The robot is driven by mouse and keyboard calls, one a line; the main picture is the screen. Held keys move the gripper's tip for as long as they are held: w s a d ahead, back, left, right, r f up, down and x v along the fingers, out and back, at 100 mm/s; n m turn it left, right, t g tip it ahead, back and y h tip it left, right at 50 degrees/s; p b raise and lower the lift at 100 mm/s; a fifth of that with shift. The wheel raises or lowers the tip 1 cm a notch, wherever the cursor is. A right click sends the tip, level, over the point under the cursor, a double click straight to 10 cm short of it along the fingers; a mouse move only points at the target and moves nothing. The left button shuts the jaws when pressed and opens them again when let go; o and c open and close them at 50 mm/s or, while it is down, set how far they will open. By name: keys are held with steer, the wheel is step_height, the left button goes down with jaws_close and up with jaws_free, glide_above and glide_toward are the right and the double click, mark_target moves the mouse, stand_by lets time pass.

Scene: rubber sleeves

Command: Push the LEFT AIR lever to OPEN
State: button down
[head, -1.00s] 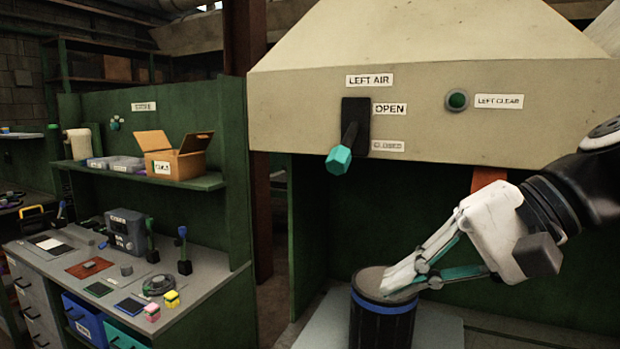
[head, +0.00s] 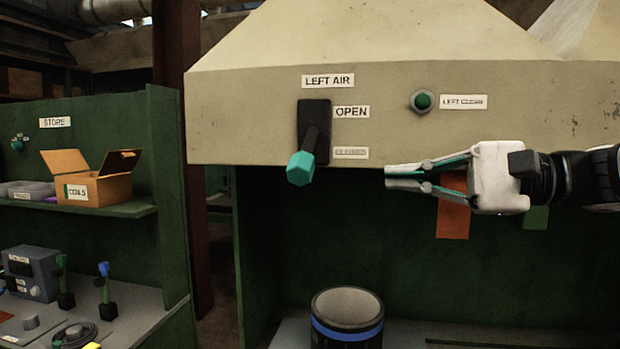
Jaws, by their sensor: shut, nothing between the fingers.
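The LEFT AIR lever (head: 302,164) has a dark arm and a teal six-sided knob. It hangs down from a black plate (head: 314,117) on the cream hood, its knob low, about level with the CLOSED label (head: 351,153) and below the OPEN label (head: 351,112). The LEFT AIR sign (head: 328,81) is above the plate. My gripper (head: 388,177) is shut and empty, pointing left. In the picture it is to the right of the knob at about the same height, with a gap between them.
A green LEFT CLEAR button (head: 423,101) is on the hood above my gripper. A dark drum with a blue band (head: 347,328) stands below. An orange panel (head: 453,208) hangs behind my gripper. A shelf with a COILS box (head: 98,188) is at left.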

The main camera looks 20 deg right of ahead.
mark_target(307, 152)
steer(key=p+x, duration=0.1)
steer(key=x, duration=0.8)
steer(key=shift+w+a, duration=0.2)
steer(key=shift+s+p, duration=0.1)
steer(key=shift+p, duration=0.3)
steer(key=shift+s+a+r+m, duration=0.1)
steer(key=shift+a+r+m, duration=0.05)
steer(key=shift+m, duration=0.15)
